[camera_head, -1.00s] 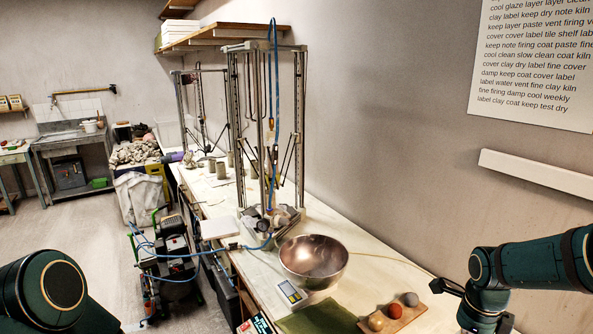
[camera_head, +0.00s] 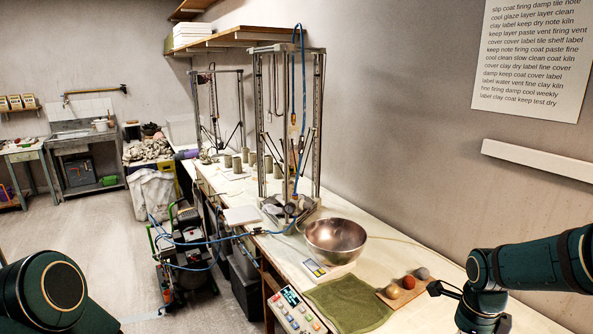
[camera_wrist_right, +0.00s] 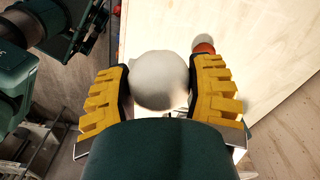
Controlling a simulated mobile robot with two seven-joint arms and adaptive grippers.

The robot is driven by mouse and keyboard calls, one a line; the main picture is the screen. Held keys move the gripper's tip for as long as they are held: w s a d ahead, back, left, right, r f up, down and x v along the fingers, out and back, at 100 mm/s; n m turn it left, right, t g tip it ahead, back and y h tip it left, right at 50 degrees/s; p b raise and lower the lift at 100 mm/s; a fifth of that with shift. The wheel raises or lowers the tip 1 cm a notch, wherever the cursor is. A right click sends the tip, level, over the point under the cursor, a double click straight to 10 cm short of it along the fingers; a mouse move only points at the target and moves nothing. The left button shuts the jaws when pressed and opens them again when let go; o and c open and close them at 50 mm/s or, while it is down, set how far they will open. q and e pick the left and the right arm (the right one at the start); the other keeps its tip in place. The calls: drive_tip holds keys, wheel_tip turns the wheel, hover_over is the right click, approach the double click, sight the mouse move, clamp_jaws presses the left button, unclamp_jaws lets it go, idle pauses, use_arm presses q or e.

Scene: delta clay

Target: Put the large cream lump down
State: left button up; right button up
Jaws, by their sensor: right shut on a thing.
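The large cream lump (camera_wrist_right: 160,80) is a pale, rounded ball in the right wrist view. My right gripper (camera_wrist_right: 160,88) is shut on it, with a yellow ribbed finger on each side. In the head view my right arm enters from the right; the lump cannot be made out there. My left arm shows at the lower left of the head view, but its gripper is out of frame.
A board (camera_head: 381,294) on the long table holds a tan ball (camera_head: 393,291), a red ball (camera_head: 408,282) and a grey ball (camera_head: 422,273). Beside it are a green cloth (camera_head: 347,303), a small scale (camera_head: 314,268) and a metal bowl (camera_head: 335,240). A tall frame machine stands behind.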

drive_tip(key=a+f+n+b, duration=0.9)
drive_tip(key=a+f+n, duration=0.9)
drive_tip(key=f+n, duration=0.4)
drive_tip(key=n, duration=0.4)
drive_tip(key=shift+w+a, duration=0.25)
drive_tip(key=shift+w, duration=0.15)
